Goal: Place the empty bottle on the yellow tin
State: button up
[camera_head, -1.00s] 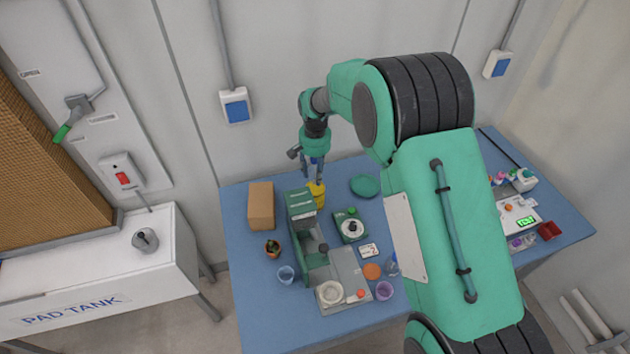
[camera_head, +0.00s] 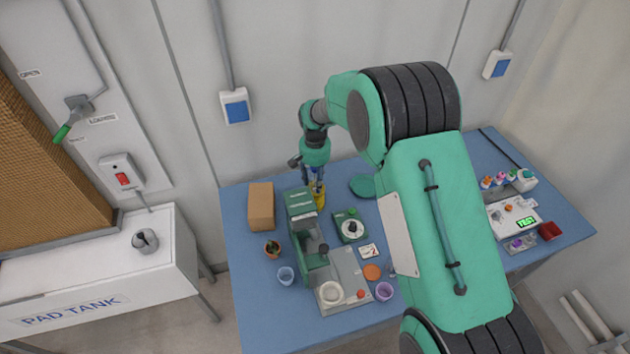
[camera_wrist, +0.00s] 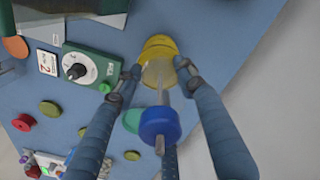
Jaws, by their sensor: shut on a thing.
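In the wrist view, my gripper (camera_wrist: 157,70) is shut on the empty bottle (camera_wrist: 158,74), a clear body with a thin stem and a round blue top (camera_wrist: 160,124) towards the camera. The yellow tin (camera_wrist: 158,44) shows just past the bottle's far end. In the head view, my gripper (camera_head: 314,184) is low over the yellow tin (camera_head: 320,198), behind the green machine. The bottle is mostly hidden there by my fingers. I cannot tell whether the bottle touches the tin.
The green-and-grey machine (camera_head: 302,203) stands close in front of the tin. A cardboard box (camera_head: 261,206) is to the left, a green dish (camera_head: 362,187) to the right, and a green dial box (camera_head: 350,226) nearer. The blue table (camera_head: 236,245) is bare at its left edge.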

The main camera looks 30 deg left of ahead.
jog(key=o, duration=1)
jog(key=shift+f, duration=0.1)
notch_tip(320, 180, up, 12)
jog(key=shift+r+p, duration=0.15)
jog(key=shift+p, duration=0.2)
dwell(0.4)
dwell(0.4)
